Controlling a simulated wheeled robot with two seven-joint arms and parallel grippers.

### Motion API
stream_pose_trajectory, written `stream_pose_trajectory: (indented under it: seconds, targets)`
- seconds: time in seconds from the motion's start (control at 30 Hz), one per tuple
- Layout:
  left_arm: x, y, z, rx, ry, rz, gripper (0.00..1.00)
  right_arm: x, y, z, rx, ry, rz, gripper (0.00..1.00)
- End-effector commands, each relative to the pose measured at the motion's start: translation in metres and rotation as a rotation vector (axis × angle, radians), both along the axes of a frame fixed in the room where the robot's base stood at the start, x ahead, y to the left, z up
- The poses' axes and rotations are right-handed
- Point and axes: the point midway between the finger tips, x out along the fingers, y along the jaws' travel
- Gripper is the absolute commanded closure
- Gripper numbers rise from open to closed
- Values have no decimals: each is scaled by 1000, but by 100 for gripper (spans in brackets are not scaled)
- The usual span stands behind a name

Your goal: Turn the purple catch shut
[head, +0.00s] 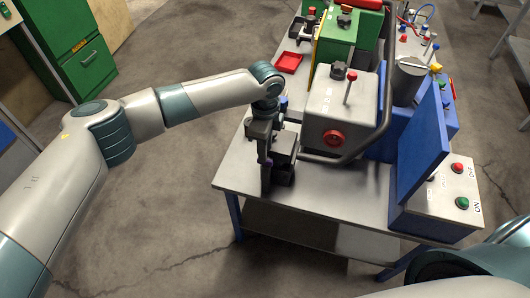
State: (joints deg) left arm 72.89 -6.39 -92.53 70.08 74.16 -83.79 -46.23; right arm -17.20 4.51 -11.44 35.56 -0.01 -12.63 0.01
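My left arm reaches in from the left, and its dark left gripper (272,178) points down at the near left edge of the table, beside the grey machine box. A small purple part (262,152) shows against the gripper; it may be the purple catch, but its shape and position are too small and covered to read. I cannot tell whether the gripper touches it or how far the fingers are apart. My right gripper is out of view; only part of my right arm shows at the lower right.
The grey box (338,106) has a red round button and a dark bar handle. A blue panel (424,142) stands beside a control box (448,200) with red and green buttons. A red tray (288,63) and a green machine (342,38) lie behind. The table front (325,190) is clear.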

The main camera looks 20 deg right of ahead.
Motion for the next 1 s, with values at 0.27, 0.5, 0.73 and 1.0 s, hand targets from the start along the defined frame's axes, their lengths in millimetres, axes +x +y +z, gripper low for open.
stream_pose_trajectory:
  seconds: [0.27, 0.5, 0.73, 1.0]
  targets:
    - [0, 0, -34, 1, 1, 0, 72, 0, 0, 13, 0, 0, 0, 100]
    - [0, 0, -43, 0, 0, -1, 72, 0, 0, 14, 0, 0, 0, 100]
    - [0, 0, -43, 0, 0, -1, 74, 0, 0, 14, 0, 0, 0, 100]
    - [0, 0, -43, 0, 0, -1, 100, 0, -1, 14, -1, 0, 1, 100]
